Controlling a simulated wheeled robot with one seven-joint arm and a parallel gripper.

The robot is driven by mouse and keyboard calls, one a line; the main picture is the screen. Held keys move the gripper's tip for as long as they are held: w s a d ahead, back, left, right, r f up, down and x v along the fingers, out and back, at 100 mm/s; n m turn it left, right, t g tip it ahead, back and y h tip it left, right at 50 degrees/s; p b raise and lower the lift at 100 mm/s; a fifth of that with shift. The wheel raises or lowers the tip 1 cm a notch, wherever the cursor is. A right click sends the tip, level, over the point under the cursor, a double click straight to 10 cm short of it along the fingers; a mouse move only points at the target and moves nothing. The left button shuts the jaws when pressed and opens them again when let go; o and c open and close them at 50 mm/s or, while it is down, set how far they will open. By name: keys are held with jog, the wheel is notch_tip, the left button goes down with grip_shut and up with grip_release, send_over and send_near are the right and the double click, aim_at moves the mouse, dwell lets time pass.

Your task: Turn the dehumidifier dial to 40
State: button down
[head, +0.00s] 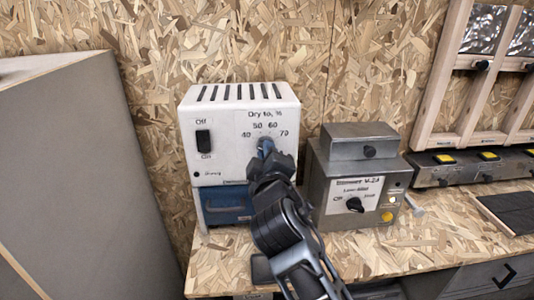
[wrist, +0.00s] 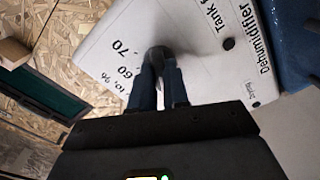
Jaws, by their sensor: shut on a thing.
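The dehumidifier (head: 222,165) is a white box with top vents against the chipboard wall. Its front reads "Dry to, %" with 40, 50, 60 and 70 around the dial. In the head view my gripper (head: 266,149) covers the dial, so its setting is hidden. In the wrist view the dark dial (wrist: 159,53) sits between the blue fingertips of my gripper (wrist: 160,72), which is shut on it. The 60 and 70 marks show left of the dial there. I cannot read where the dial points.
A black Off/On switch (head: 203,141) is on the dehumidifier's left side. A blue tank (head: 222,204) is below. A grey metal box with a black knob (head: 355,204) stands close to the right of my arm. A grey cabinet (head: 80,170) stands at left.

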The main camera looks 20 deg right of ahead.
jog(key=shift+f, duration=0.1)
jog(key=c, duration=1.1)
grip_release()
jog(key=shift+s+a, duration=0.1)
jog(key=shift+s, duration=0.05)
jog(key=b+v, duration=0.1)
jog(key=v, duration=0.6)
jog(key=shift+s+b, duration=0.25)
jog(key=shift+b, duration=0.15)
jog(key=s+f+m+g+y, duration=0.1)
jog(key=s+f+y, duration=0.2)
jog(key=s+f, duration=0.55)
jog(key=s+f+m+g+y, duration=0.15)
jog(key=s+f, duration=0.45)
jog(key=s, duration=0.6)
jog(key=s+r+m, duration=0.1)
jog(key=s+m, duration=0.1)
jog(key=s, duration=0.5)
jog(key=s+d+r+m, duration=0.1)
jog(key=s+m, duration=0.1)
jog(key=s, duration=0.5)
jog(key=s+d+r+m+y, duration=0.1)
jog(key=s+r+m, duration=0.1)
jog(key=s, duration=0.5)
jog(key=shift+s+d+r, duration=0.1)
jog(key=shift+s+d, duration=0.1)
jog(key=shift+s, duration=0.1)
